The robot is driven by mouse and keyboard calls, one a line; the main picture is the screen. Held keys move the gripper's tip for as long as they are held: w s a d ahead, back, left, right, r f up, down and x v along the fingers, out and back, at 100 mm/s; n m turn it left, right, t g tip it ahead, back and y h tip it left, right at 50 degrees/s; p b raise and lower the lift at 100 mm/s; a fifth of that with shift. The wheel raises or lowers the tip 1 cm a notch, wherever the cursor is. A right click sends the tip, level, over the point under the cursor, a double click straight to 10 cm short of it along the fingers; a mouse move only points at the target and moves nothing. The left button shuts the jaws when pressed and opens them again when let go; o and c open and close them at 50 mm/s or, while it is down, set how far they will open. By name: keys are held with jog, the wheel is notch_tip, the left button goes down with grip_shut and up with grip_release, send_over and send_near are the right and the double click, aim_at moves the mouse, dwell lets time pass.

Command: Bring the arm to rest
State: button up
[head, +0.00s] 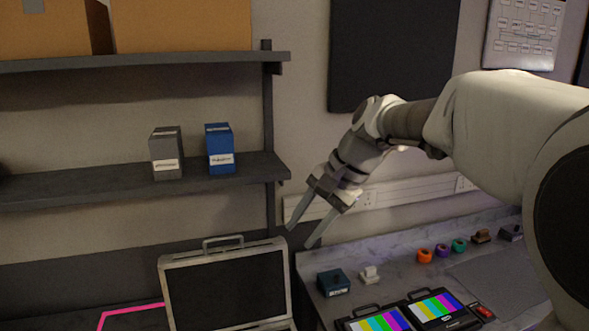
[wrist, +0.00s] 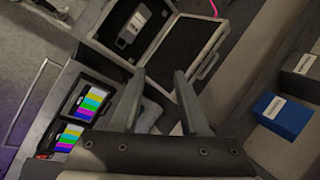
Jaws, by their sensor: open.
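My gripper (head: 303,228) hangs in the air at the end of my arm, angled down to the left, its two long fingers apart and nothing between them. In the head view it is above the gap between the open case (head: 225,285) and the bench (head: 400,265). In the wrist view the gripper (wrist: 160,78) shows with its fingers spread, pointing toward the case (wrist: 187,50). The fingers touch nothing that I can see.
Two small boxes, grey (head: 166,153) and blue (head: 220,149), stand on the wall shelf left of my gripper. The bench holds colour-bar monitors (head: 434,306), a dark blue box (head: 333,282), a small white piece (head: 370,275) and coloured rolls (head: 442,250). The air around my gripper is clear.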

jog(key=s+d+f+n+t+h+b, duration=0.1)
jog(key=s+d+f, duration=0.4)
jog(key=s, duration=0.5)
jog(key=s+d+f+n+t+h+b, duration=0.2)
jog(key=s+d+f+n, duration=0.4)
jog(key=s, duration=0.5)
jog(key=shift+s+d+h+b, duration=0.3)
jog(key=shift+d+h+b, duration=0.35)
jog(key=shift+h, duration=0.55)
